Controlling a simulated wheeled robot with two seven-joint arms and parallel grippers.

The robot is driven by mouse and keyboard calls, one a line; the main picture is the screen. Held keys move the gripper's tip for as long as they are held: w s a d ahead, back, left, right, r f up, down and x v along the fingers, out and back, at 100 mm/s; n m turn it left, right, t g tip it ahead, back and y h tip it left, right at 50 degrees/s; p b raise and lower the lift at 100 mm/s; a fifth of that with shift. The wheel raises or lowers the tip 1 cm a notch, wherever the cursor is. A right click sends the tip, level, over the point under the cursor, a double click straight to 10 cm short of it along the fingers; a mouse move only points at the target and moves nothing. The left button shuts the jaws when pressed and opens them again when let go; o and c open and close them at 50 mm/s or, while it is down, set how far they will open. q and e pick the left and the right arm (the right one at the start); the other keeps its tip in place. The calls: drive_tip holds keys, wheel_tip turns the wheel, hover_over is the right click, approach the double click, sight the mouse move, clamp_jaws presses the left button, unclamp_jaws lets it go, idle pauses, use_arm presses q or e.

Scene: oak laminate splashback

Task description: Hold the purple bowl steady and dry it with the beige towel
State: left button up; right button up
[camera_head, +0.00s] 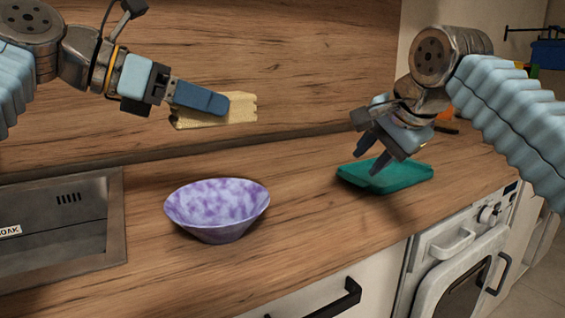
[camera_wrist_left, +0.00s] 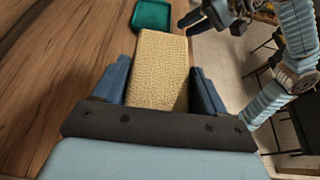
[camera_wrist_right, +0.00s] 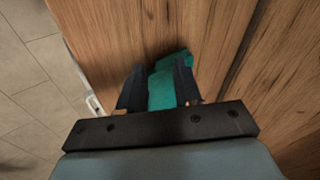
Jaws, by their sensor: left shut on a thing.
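The purple bowl (camera_head: 217,207), mottled white and purple, stands upright on the counter, right of the sink. Nothing touches it and no gripper is on it. My left gripper (camera_head: 222,103) is shut on the beige towel (camera_head: 240,108), a folded, block-like piece held in the air above and behind the bowl. In the left wrist view the towel (camera_wrist_left: 158,70) sticks out forward between the two fingers. My right gripper (camera_head: 369,163) is open and empty, with its fingers apart and pointing down, just above a teal tray at the right.
The teal tray (camera_head: 400,178) lies on the counter; it also shows below the fingers in the right wrist view (camera_wrist_right: 162,90). A metal sink (camera_head: 115,240) is at the left. The wooden splashback (camera_head: 290,60) stands behind. The counter between bowl and tray is clear.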

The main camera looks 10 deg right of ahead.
drive_tip(key=s+a+r+n+y, duration=0.2)
drive_tip(key=s+a, duration=0.2)
drive_tip(key=a, duration=0.6)
drive_tip(key=n+g+y, duration=0.1)
drive_tip(key=g, duration=0.1)
approach(246, 217)
drive_tip(key=x, duration=1)
drive_tip(key=shift+w+a+f, duration=0.1)
drive_tip(key=shift+w+f, duration=0.05)
drive_tip(key=shift+f, duration=0.05)
clamp_jaws()
